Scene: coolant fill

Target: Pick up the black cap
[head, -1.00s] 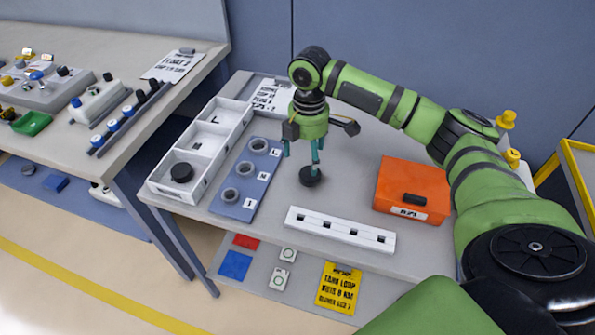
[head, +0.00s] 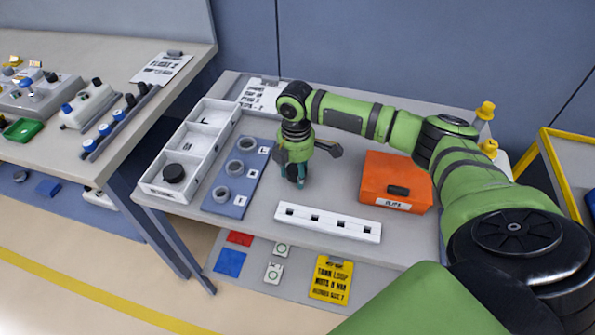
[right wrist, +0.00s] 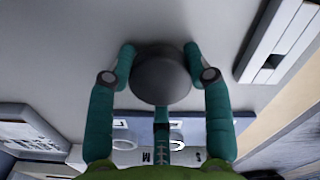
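My right gripper (head: 295,181) points straight down over the workbench, with a black cap (head: 296,172) between its fingers. In the right wrist view, the teal fingers of my right gripper (right wrist: 160,62) are at the sides of the round black cap (right wrist: 161,78). A third finger meets its near edge, and the gripper looks shut on it. I cannot tell whether the cap still touches the table. Another black cap (head: 173,173) lies in the nearest compartment of the white tray (head: 166,194). My left gripper is not in view.
A blue plate (head: 222,208) with several grey rings lies left of my gripper. A white slotted rack (head: 328,223) is in front, and an orange box (head: 396,168) stands to the right. A printed sheet (head: 262,94) lies behind. Some bare grey table surrounds the gripper.

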